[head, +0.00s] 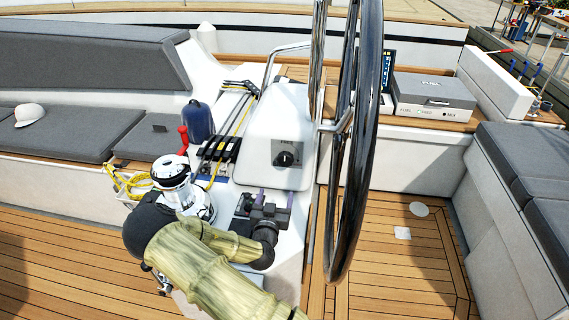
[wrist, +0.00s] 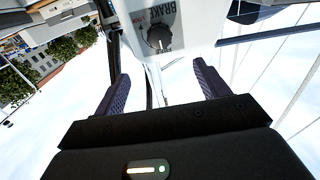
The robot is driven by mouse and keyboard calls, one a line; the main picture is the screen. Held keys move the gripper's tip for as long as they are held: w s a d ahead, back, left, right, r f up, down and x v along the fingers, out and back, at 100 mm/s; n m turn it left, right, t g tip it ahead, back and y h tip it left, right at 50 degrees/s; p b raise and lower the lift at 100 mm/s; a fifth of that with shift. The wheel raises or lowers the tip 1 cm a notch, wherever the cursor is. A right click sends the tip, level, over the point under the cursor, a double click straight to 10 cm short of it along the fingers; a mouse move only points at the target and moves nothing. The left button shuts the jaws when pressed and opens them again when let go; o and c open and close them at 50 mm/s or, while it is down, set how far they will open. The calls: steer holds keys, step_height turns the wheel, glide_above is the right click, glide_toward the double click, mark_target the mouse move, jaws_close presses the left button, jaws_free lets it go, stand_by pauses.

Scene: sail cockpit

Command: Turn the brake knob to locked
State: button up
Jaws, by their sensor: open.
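The brake knob (head: 285,158) is a round black knob on a grey plate, on the face of the white steering pedestal (head: 279,112). In the wrist view the knob (wrist: 158,38) shows ahead of my fingers, roughly centred between them, with a light pointer mark and "BRAKE" lettering beside it. My gripper (head: 274,198) is below the knob in the head view, its dark purple fingers apart from it. In the wrist view my gripper (wrist: 161,72) is open with nothing between its fingers.
The large black steering wheel (head: 367,130) stands just right of the pedestal. A chrome winch (head: 174,178), a blue bottle-shaped object (head: 198,120) and rope clutches (head: 220,150) are to the left. Wooden deck (head: 395,265) lies open at the right.

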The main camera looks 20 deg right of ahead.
mark_target(285, 162)
steer(key=p+x, duration=0.3)
steer(key=x, duration=1.4)
steer(key=shift+w+d, duration=0.2)
steer(key=c, duration=1)
steer(key=shift+o, duration=0.2)
